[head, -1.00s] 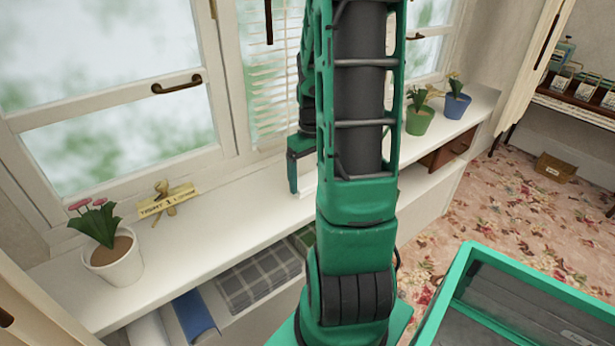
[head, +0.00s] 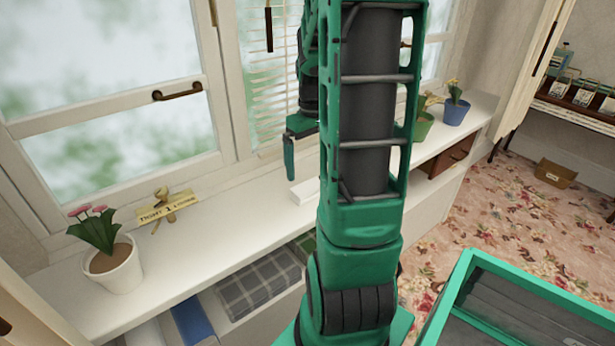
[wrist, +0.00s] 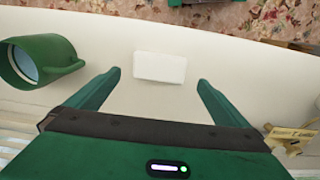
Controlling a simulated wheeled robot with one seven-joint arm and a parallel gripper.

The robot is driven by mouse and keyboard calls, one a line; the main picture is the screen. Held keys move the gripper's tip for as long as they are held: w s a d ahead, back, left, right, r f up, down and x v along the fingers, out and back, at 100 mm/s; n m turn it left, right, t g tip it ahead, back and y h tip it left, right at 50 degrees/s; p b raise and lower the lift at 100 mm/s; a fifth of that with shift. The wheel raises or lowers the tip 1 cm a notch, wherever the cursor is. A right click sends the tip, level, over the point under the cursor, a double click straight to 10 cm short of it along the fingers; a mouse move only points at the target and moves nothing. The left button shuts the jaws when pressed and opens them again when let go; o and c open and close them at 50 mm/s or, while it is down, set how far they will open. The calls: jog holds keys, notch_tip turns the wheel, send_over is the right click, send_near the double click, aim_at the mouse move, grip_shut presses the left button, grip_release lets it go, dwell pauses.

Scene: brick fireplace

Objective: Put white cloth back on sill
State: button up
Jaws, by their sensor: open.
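The white cloth (head: 303,190), a small folded rectangular block, lies flat on the white sill (head: 215,232) in the head view, partly hidden behind my arm. In the wrist view the cloth (wrist: 160,68) lies on the sill between and slightly beyond my fingertips, with clear space on both sides. My gripper (wrist: 158,78) is open and empty, its fingers spread wide on either side of the cloth without touching it. In the head view only one green finger shows, its tip above the sill; the other is hidden by my arm.
A green mug-like container (wrist: 40,60) stands on the sill at left in the wrist view. A yellow sign (head: 168,206) and white flowerpot (head: 113,267) stand at left in the head view; green (head: 423,127) and blue (head: 454,112) pots stand right. Sill between sign and cloth is bare.

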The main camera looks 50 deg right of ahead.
jog(key=s+a+r+m, duration=0.2)
jog(key=s+a, duration=0.4)
jog(key=a, duration=0.2)
jog(key=s+a+r+m, duration=0.1)
jog(key=s+a+r, duration=0.1)
jog(key=s+a, duration=0.5)
jog(key=shift+s+a+r+m, duration=0.3)
jog(key=shift+a+r+m, duration=0.1)
jog(key=shift+a, duration=0.45)
